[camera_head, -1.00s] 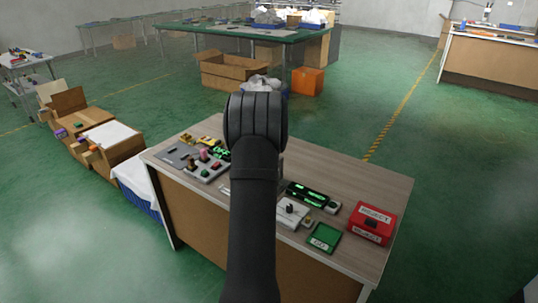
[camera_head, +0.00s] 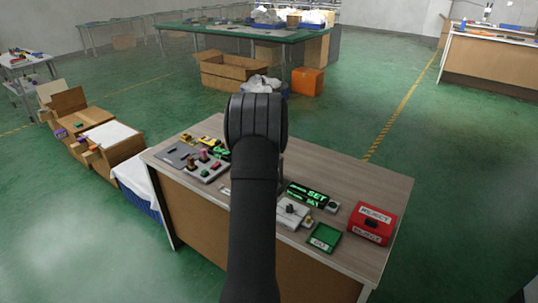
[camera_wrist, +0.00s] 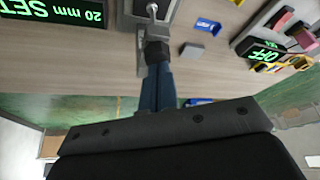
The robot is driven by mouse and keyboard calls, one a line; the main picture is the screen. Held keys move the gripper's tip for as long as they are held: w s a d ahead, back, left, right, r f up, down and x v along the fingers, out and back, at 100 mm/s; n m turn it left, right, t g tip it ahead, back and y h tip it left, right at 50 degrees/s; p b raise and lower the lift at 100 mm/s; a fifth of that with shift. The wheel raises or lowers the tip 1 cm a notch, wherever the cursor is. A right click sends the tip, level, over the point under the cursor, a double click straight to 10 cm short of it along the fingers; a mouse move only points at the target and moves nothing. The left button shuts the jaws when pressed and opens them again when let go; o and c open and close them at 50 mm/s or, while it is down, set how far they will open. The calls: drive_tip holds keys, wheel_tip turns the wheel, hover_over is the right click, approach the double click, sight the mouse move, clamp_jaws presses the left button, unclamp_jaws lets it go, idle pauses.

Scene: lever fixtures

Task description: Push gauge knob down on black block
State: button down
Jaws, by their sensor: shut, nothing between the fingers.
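The black block (camera_head: 312,193) has a lit green display that reads SET on the table right of my arm. Part of it shows upside down in the wrist view (camera_wrist: 60,14), reading SET and 20 mm. Beside it in the wrist view is a grey fixture (camera_wrist: 143,22) with a silver ball-ended lever (camera_wrist: 152,9). My gripper (camera_wrist: 157,52) is shut and empty, its tips close to the fixture's near edge. I cannot tell whether the tips touch it. My arm hides this spot in the head view. I cannot make out the gauge knob for certain.
A white block with a black knob (camera_head: 292,207), a green plate (camera_head: 324,237) and a red REJECT box (camera_head: 372,223) stand right of my arm. A grey panel with several knobs (camera_head: 204,166) is on the left. The table's back right is clear.

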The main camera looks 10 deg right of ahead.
drive_tip(key=shift+r, duration=0.1)
idle(0.3)
wheel_tip(320, 180, up, 10)
idle(1.0)
drive_tip(key=shift+f, duration=3.6)
